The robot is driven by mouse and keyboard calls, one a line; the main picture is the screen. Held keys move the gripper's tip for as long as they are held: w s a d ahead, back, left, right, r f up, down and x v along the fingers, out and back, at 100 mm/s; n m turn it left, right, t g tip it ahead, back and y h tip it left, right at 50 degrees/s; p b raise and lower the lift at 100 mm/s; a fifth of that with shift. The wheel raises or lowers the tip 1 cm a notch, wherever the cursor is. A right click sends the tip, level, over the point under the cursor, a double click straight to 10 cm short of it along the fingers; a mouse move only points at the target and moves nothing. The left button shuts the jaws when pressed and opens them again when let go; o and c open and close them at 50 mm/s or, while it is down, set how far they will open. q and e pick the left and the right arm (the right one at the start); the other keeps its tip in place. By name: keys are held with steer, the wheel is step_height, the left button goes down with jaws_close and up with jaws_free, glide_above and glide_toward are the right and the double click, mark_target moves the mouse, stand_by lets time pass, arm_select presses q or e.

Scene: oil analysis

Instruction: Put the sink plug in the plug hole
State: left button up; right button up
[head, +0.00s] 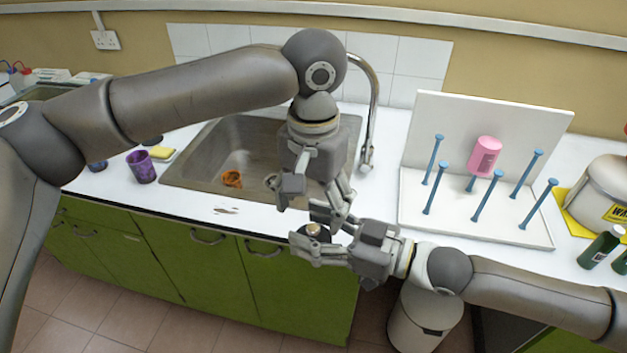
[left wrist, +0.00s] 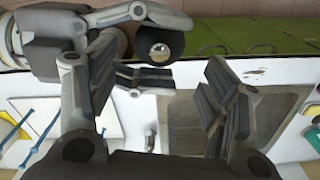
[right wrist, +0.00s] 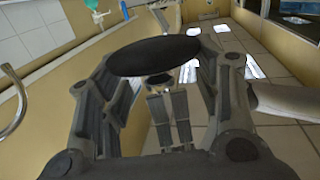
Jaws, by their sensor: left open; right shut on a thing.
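The sink plug (head: 305,243) is a dark round disc with a shiny metal knob. My right gripper (head: 322,243) is shut on it, in front of the counter edge. The plug also shows in the left wrist view (left wrist: 158,44), and as a black disc between the fingers in the right wrist view (right wrist: 155,55). My left gripper (head: 312,204) is open and empty, just above and beside the right gripper; the two are very close, and I cannot tell if they touch. The steel sink (head: 205,160) lies behind them. A round grey spot (head: 270,182), perhaps the plug hole, is partly hidden by my left gripper.
An orange-brown item (head: 232,179) lies in the sink. The tap (head: 373,110) arches at its back right. A purple cup (head: 142,167) and yellow sponge (head: 162,154) stand left. A white peg rack (head: 470,222) with a pink cup (head: 485,156) stands right.

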mark_target(313, 227)
arm_select(q)
steer(key=shift+f, duration=3.2)
steer(key=shift+a+f, duration=0.1)
jaws_close()
arm_select(e)
steer(key=shift+r, duration=0.2)
steer(key=o, duration=1)
steer(key=shift+o, duration=0.4)
steer(key=shift+f, duration=0.1)
steer(key=shift+d, duration=0.1)
